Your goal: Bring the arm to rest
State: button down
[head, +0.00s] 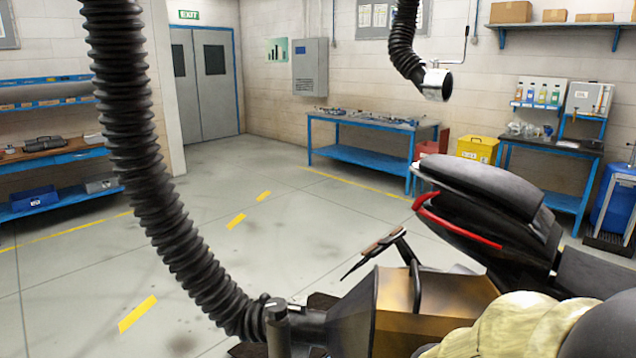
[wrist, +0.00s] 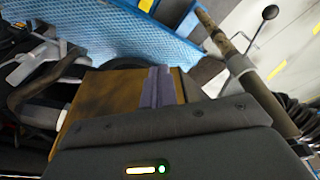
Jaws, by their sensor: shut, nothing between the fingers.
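My gripper (wrist: 160,72) shows in the wrist view as two grey fingers held together, with nothing between them. Its dark housing fills the bottom of that view. A brown-gold, box-shaped hood (wrist: 105,95) lies behind and left of the fingers; I cannot tell whether they touch it. In the head view, a similar brown-gold hood (head: 375,305) sits at the bottom centre, joined to a thick black ribbed hose (head: 150,170) hanging from above. I cannot make out my gripper in the head view.
A motorcycle's black seat (head: 480,190) and red tail trim (head: 455,220) are close at right. A pale yellow rounded form (head: 525,330) is at bottom right. A blue textured surface (wrist: 150,30) and a pole (wrist: 250,75) are near in the wrist view. Open floor (head: 300,230) lies left.

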jog(key=w+p+v, duration=0.2)
jog(key=p+v, duration=0.8)
jog(key=v, duration=0.2)
jog(key=shift+w+r+p, duration=0.4)
